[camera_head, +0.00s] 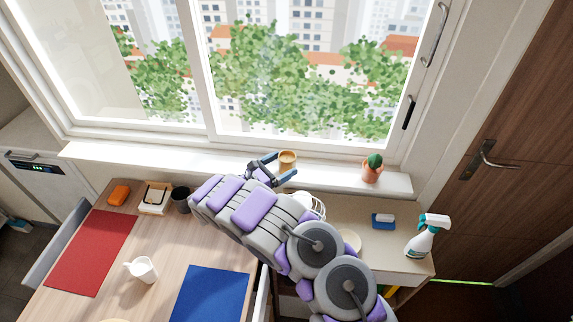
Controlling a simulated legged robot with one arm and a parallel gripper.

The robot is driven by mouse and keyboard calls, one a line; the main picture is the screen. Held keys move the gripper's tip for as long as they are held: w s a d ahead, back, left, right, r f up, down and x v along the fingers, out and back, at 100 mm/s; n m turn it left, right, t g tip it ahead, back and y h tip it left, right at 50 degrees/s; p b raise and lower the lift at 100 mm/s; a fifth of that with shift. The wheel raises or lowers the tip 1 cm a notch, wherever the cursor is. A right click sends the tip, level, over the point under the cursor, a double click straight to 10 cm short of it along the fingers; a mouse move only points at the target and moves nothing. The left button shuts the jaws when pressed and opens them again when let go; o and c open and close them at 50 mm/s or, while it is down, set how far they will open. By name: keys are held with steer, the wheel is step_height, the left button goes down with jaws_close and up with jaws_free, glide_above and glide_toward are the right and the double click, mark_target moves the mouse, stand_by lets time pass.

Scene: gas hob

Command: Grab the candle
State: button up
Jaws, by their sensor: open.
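The candle appears to be the small round tan-orange jar (288,158) on the white window sill (345,181). My gripper (270,168) is at the sill, just left of and below the jar. Its two dark fingers are spread, one on the near side of the jar and one toward its left. I cannot tell whether either finger touches the jar. The jar's lower part is partly hidden by a finger. My purple and grey arm reaches up from the bottom right and covers part of the counter.
A potted cactus (372,168) stands right of the jar on the sill. Below are a spray bottle (427,236), a blue sponge or brush (383,221), a dark cup (181,199), a white jug (142,269) and red (90,252) and blue (208,295) mats. The window is behind the sill.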

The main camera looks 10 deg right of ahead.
mark_target(291, 158)
steer(key=x, duration=0.1)
steer(key=b+x, duration=0.1)
steer(key=x, duration=0.1)
steer(key=shift+w+f, duration=0.1)
steer(key=shift+w, duration=0.4)
steer(key=shift+w+d, duration=0.3)
steer(key=shift+d, duration=0.35)
steer(key=c, duration=1.2)
